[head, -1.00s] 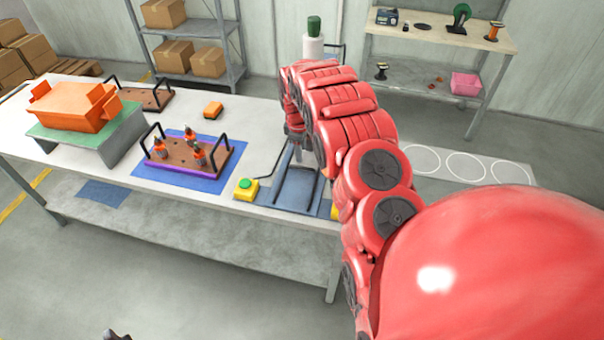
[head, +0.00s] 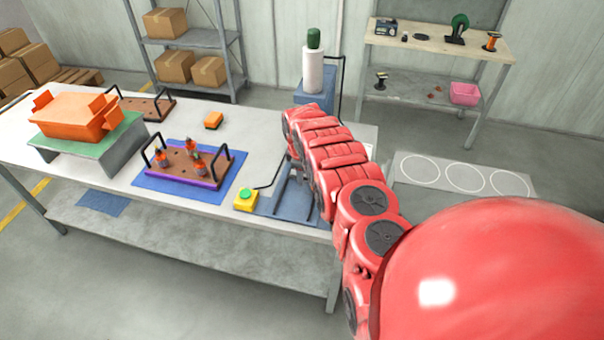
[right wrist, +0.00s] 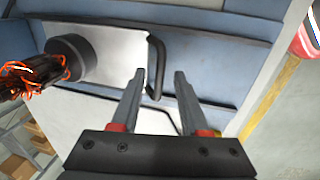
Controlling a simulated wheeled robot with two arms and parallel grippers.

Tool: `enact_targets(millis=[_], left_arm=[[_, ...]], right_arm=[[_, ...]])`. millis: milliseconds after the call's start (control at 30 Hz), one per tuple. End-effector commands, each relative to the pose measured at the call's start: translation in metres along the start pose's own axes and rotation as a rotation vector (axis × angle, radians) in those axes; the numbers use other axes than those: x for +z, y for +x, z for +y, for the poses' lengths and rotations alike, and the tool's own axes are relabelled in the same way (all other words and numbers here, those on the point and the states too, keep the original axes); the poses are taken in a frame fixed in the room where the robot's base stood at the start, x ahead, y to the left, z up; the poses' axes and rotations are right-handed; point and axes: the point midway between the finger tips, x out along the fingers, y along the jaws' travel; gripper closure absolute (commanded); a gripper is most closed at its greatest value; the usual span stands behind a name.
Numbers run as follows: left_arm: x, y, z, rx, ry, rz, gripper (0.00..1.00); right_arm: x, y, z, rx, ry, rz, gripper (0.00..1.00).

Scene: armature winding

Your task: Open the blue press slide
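The blue press stands at the right end of the long table, mostly behind my right arm. Its blue upper block (head: 318,98) carries a white cylinder (head: 313,72) with a green top. Its blue base plate (head: 270,207) with rails shows in front. In the right wrist view a black bar handle (right wrist: 156,60) stands out beside a pale plate (right wrist: 118,58) on blue press parts. My right gripper (right wrist: 160,75) is open, its fingertips apart near the handle's lower end; I see no grip on it. My left gripper is out of view.
A yellow box with a green button (head: 246,198) stands beside the press base. A dark round part with copper-orange windings (right wrist: 30,78) is at the left of the wrist view. A board with orange-tipped parts (head: 190,172) and an orange bin (head: 76,114) stand further left.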

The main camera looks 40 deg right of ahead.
Motion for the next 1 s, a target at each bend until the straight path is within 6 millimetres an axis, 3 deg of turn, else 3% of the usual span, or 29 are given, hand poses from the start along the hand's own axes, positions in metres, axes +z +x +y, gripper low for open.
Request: enact_targets(millis=[33,233,267,1000], left_arm=[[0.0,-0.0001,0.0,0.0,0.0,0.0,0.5],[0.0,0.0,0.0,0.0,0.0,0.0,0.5],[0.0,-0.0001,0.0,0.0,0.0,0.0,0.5],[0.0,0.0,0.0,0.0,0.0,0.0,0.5]], right_arm=[[-0.0001,0.0,0.0,0.0,0.0,0.0,0.62],[-0.0002,-0.0002,0.0002,0.001,0.0,0.0,0.98],[-0.0002,-0.0002,0.0002,0.001,0.0,0.0,1.0],[-0.0004,-0.0004,0.0003,0.001,0.0,0.001,1.0]])
